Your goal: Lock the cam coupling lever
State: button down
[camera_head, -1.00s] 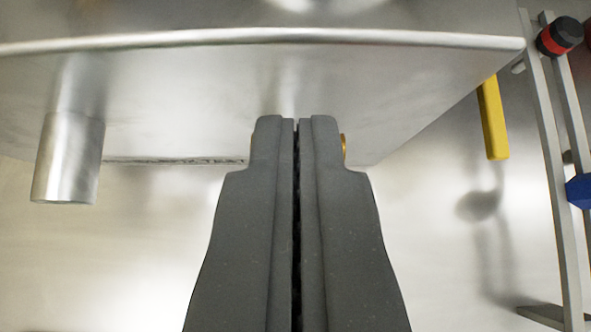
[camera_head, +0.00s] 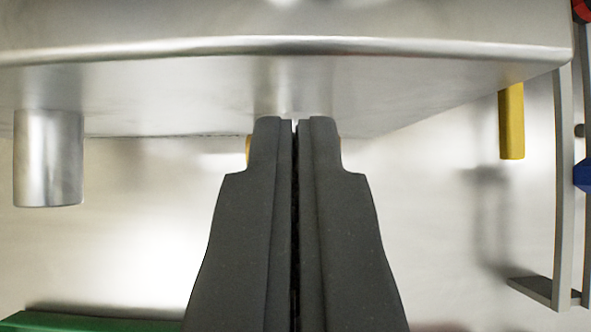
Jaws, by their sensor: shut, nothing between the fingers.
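My gripper (camera_head: 295,122) is shut and empty, its two dark fingers side by side in the middle of the picture. A yellow bar (camera_head: 511,122) hangs down at the box's right end, apart from my gripper. I cannot tell which yellow part, if either, is the cam coupling lever.
A metal cylinder (camera_head: 48,160) hangs below the box at the left. A grey rail frame (camera_head: 565,200) with a blue part (camera_head: 582,175) and a red-and-black knob (camera_head: 582,11) stands at the right. A green edge (camera_head: 90,323) shows at the lower left.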

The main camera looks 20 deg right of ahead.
jog(key=shift+s, duration=0.1)
jog(key=shift+s+a+r+b, duration=0.25)
jog(key=shift+s+r+b, duration=0.05)
jog(key=shift+s, duration=0.25)
jog(key=shift+r, duration=0.2)
jog(key=r+p, duration=0.1)
jog(key=r, duration=0.3)
jog(key=shift+w, duration=0.2)
jog(key=s+r+n+t+b, duration=0.1)
jog(key=s+r+t, duration=0.1)
jog(key=s+r, duration=0.6)
jog(key=s+r+n+t+y+b, duration=0.1)
jog(key=s+r+t+b, duration=0.1)
jog(key=s+r, duration=0.7)
jog(key=s+r+n+t+y+b, duration=0.1)
jog(key=s+r+t, duration=0.3)
jog(key=r, duration=1.6)
jog(key=s, duration=0.4)
jog(key=shift+s+d+r+n, duration=0.15)
jog(key=shift+s+d+n, duration=0.05)
jog(key=shift+d+n, duration=0.1)
